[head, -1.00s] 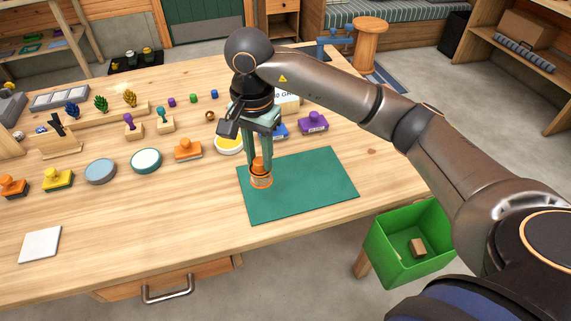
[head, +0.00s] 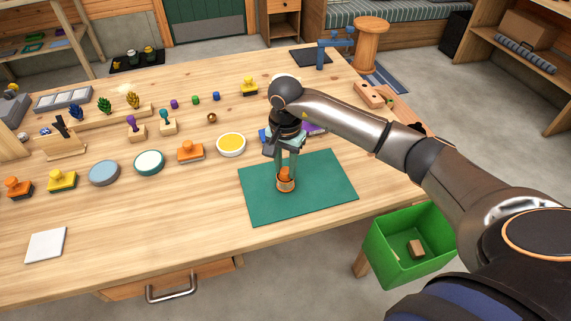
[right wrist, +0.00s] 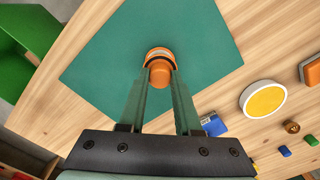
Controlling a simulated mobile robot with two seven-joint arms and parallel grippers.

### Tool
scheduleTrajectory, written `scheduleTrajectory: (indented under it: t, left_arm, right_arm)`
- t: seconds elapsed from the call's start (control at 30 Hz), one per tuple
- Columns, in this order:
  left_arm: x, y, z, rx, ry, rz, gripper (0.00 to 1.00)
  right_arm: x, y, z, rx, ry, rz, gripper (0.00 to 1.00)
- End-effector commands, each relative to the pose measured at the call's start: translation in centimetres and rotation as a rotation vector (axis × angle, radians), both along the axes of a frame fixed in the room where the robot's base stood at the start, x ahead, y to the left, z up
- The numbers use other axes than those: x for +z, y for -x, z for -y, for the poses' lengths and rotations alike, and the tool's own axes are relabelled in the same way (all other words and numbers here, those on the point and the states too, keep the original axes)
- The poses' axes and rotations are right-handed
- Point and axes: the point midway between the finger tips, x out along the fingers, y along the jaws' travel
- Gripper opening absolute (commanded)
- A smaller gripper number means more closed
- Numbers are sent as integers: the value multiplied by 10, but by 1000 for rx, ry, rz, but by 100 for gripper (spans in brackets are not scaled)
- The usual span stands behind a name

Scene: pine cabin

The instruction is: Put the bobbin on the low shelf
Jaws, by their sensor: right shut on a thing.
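My right gripper (head: 286,172) points down over the green mat (head: 330,193) and is shut on an orange bobbin (head: 285,185). In the right wrist view, the bobbin (right wrist: 159,56) sits between the two fingertips (right wrist: 160,74), with a pale and dark band at its far end. It looks upright, low over the mat; I cannot tell whether it touches. Open shelf units stand at the back left (head: 40,53) and the right (head: 530,72); I cannot tell which one holds the low shelf. My left gripper is not in view.
Stamps, round dishes and small blocks cover the table's left and middle, including a yellow dish (head: 231,144). A purple-and-blue pair is partly hidden behind my gripper. A green bin (head: 390,255) stands below the table's front right. Most of the mat is clear.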

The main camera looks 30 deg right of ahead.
Motion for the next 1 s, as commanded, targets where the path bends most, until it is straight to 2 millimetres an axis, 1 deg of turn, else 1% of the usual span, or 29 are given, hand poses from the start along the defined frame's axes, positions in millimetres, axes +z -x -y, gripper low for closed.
scheduleTrajectory:
  t: [0.17,0.27,0.3,0.53,0.83,0.93,1.0]
  left_arm:
    - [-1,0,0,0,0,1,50]
    - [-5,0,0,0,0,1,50]
    - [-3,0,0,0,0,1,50]
    - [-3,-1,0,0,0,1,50]
    - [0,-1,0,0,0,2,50]
    - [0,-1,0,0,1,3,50]
    - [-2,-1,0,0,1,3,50]
  right_arm:
    - [0,0,0,0,0,0,0]
    - [-4,0,0,0,1,1,0]
    - [-3,0,0,-1,1,1,36]
    - [-2,0,0,-1,0,0,61]
    - [0,0,0,-1,0,0,62]
    - [7,-1,0,-1,1,3,62]
    - [19,-1,0,0,0,4,62]
